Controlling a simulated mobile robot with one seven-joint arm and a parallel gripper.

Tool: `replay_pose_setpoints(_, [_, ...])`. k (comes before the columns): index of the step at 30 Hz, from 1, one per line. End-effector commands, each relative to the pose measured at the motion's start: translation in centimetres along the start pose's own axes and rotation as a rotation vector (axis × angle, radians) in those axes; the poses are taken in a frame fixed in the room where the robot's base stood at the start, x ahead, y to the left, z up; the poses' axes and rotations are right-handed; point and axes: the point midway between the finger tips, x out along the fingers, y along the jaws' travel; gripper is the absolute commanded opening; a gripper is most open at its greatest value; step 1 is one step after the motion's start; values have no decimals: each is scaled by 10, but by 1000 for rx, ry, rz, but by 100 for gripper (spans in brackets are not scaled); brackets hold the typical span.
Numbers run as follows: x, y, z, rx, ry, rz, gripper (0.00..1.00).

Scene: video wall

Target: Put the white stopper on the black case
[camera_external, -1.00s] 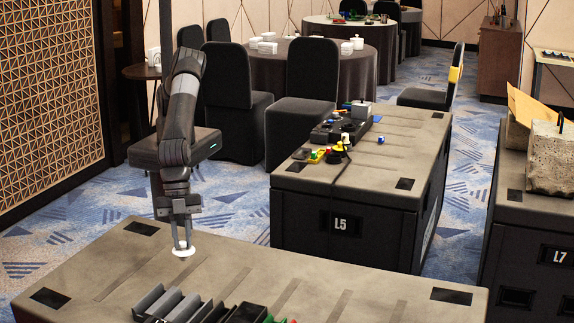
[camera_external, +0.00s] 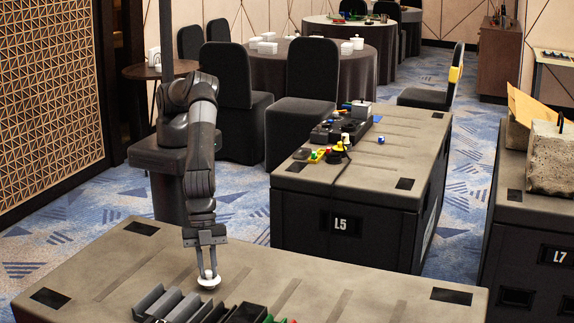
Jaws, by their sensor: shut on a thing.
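My gripper (camera_external: 208,274) is low over the near case top, with its fingers pointing down. It is shut on the white stopper (camera_external: 209,282), a small round white piece at the fingertips. The stopper is at or just above the surface; I cannot tell if it touches. The near case is a large black case with a grey-brown top (camera_external: 330,281). Another black case marked L5 (camera_external: 340,222) stands behind it. I cannot tell from this view which black thing the task means.
Grey and black open bins (camera_external: 172,303) stand on the near top just in front of my gripper. The top to the right is mostly clear. Small coloured parts (camera_external: 325,153) lie on the L5 case. A third case marked L7 (camera_external: 556,256) stands at the right.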

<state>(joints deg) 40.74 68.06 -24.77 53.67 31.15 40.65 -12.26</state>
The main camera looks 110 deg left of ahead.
Motion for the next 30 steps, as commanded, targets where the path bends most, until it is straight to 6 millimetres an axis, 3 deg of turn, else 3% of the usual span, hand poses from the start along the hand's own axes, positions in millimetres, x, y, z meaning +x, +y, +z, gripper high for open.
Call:
replay_pose_setpoints(3, [3, 0, 1, 0, -1, 0, 0])
replay_pose_setpoints(4, [3, 0, 1, 0, -1, 0, 19])
replay_pose_setpoints(12, [2, 0, 1, 0, -1, 0, 40])
replay_pose_setpoints(22, [-4, 0, -1, 0, 1, 0, 40])
replay_pose_setpoints(30, [-43, 0, -1, 1, 2, -1, 40])
